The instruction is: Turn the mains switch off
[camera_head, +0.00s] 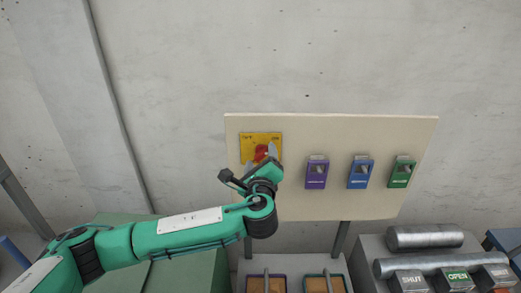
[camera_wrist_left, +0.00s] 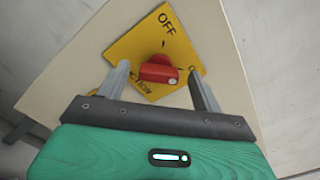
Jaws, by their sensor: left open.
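The mains switch is a red knob (camera_head: 261,152) on a yellow plate (camera_head: 246,148) at the upper left of a cream board. In the left wrist view the red knob (camera_wrist_left: 157,69) lies roughly crosswise, with a pale dot near its right end. The word OFF stands on the yellow plate (camera_wrist_left: 135,47) above it; other lettering is partly hidden. My left gripper (camera_wrist_left: 159,68) is open, one finger on each side of the knob. I cannot tell if they touch it. In the head view my left gripper (camera_head: 270,157) covers part of the knob. My right gripper is out of view.
Purple (camera_head: 317,172), blue (camera_head: 360,172) and green (camera_head: 402,172) switch boxes sit right of the knob on the cream board (camera_head: 330,130). Below right are metal rollers (camera_head: 425,238) and blocks marked SHUT and OPEN (camera_head: 455,280). The wall above is bare.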

